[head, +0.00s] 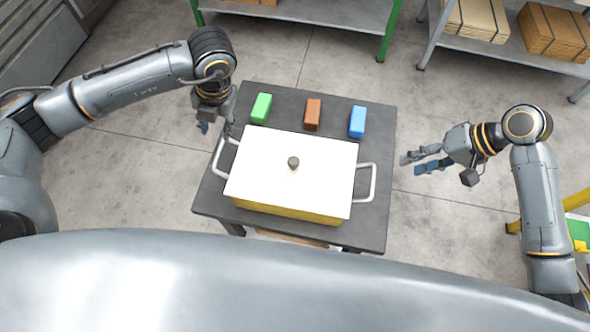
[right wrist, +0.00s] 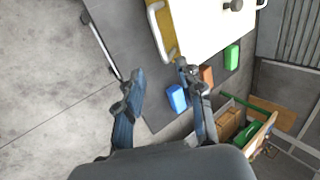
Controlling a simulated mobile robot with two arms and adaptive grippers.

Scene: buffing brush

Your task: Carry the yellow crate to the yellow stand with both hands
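The yellow crate (head: 290,214) stands on a dark table, covered by a white lid (head: 275,178) with a dark knob. It has a pale handle on its left side (head: 219,158) and one on its right side (head: 373,184). My left gripper (head: 217,128) is near the far end of the left handle and looks open and empty. My right gripper (head: 411,165) is open and empty, to the right of the right handle and apart from it. In the right wrist view the crate (right wrist: 163,30) is beyond my open right fingers (right wrist: 158,82). A yellow frame (head: 577,201), possibly the stand, shows partly at the right edge.
Green (head: 261,107), brown (head: 312,114) and blue (head: 357,121) blocks lie along the far side of the dark table (head: 376,219). Shelves with boxes (head: 480,18) stand at the back. Grey floor (head: 450,200) is open right of the table.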

